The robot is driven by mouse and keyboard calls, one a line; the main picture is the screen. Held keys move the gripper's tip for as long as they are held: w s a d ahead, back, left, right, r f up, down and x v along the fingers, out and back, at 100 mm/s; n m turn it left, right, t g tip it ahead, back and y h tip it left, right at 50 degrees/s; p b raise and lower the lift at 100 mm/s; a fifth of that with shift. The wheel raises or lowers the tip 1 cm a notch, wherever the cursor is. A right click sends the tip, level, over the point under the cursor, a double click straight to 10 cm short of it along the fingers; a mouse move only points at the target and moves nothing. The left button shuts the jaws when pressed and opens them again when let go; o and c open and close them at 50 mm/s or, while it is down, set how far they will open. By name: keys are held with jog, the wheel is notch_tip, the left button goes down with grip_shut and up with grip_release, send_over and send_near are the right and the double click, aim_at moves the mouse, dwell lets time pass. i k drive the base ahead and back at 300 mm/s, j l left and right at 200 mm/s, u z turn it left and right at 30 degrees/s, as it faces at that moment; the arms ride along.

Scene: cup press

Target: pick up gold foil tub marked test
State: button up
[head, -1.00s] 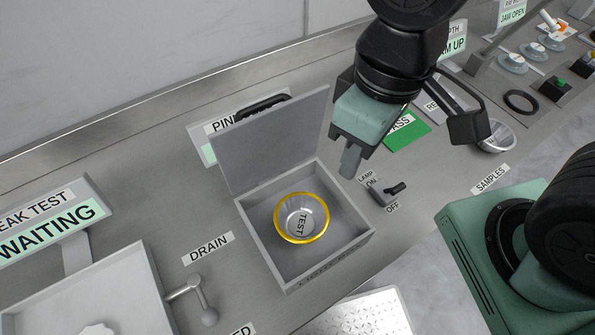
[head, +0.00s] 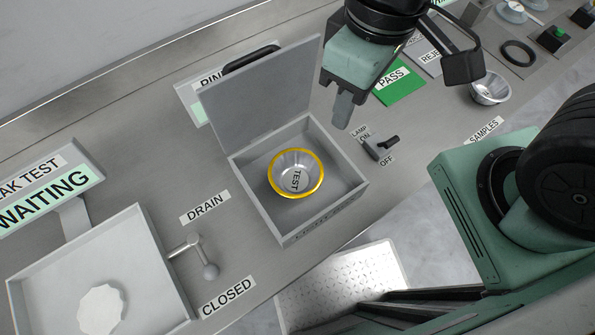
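The tub marked TEST (head: 296,184) is a silver cup with a gold rim. It sits upright inside a grey open-topped box (head: 340,205) whose lid (head: 262,98) stands raised at the back. My gripper (head: 402,92) is up and to the right of the box, above the counter. Its two fingers are spread wide apart with nothing between them. The tub is fully in view and my gripper does not touch it.
A lamp switch (head: 381,147) stands right of the box. A drain lever (head: 200,256) and a white tray (head: 150,235) are to the left. Another silver cup (head: 490,90) sits by the SAMPLES label. The raised lid stands along the box's back side.

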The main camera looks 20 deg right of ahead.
aim_at(295, 173)
jog(key=k+j+z, duration=0.2)
jog(key=j, duration=0.4)
jog(key=k+j+z, duration=0.15)
jog(key=k+j, duration=0.15)
jog(key=j, duration=0.3)
jog(key=k+j+z, duration=0.2)
jog(key=j, duration=0.4)
jog(key=k+j+z, duration=0.15)
jog(key=k+j, duration=0.25)
jog(key=k+j+z, duration=0.2)
jog(key=k+j, duration=0.15)
jog(key=j, duration=0.2)
jog(key=i+l, duration=0.2)
jog(key=l, duration=0.2)
jog(key=i+l, duration=0.15)
jog(key=l, duration=0.25)
jog(key=i+l, duration=0.2)
jog(key=l, duration=0.2)
jog(key=i+l, duration=0.2)
jog(key=l, duration=0.2)
